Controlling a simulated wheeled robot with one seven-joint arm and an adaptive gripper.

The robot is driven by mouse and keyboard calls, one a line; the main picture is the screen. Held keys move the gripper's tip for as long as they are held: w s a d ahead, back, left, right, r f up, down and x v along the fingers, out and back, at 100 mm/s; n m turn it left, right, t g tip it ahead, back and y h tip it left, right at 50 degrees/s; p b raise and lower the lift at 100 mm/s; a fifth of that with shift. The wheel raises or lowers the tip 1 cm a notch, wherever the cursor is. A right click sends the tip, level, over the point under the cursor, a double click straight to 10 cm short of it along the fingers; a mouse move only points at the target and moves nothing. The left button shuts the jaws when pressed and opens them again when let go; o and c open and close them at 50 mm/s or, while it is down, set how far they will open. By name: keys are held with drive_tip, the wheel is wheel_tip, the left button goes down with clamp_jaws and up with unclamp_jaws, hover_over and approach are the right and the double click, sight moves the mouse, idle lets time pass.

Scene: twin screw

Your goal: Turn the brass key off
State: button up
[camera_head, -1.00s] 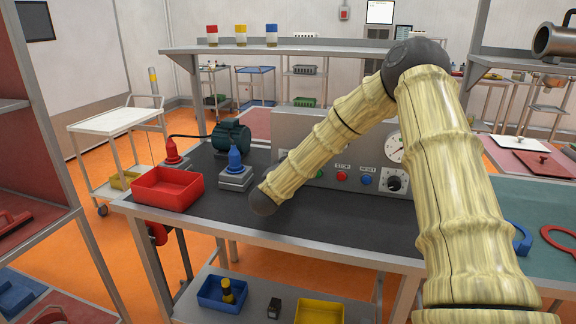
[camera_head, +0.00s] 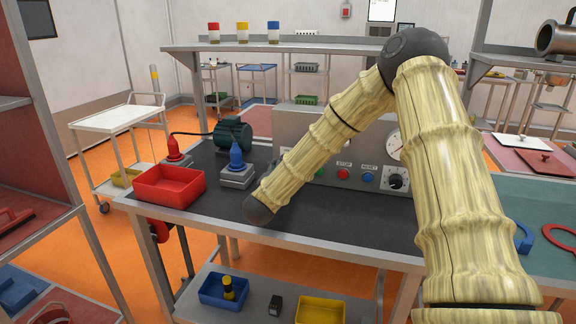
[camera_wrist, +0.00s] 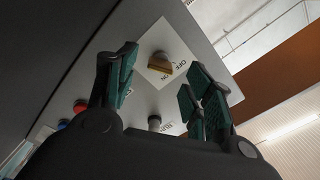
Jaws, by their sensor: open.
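The brass key (camera_wrist: 161,64) sits on a white square plate on the grey panel, in the wrist view. In the head view my arm covers part of the grey control panel (camera_head: 290,122), and the key and my gripper do not show.
On the bench stand a red tray (camera_head: 168,186), a blue-topped fixture (camera_head: 237,165) and a green motor (camera_head: 233,135). The front bench strip is clear.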

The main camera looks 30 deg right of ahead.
drive_tip(key=v, duration=0.7)
idle(0.4)
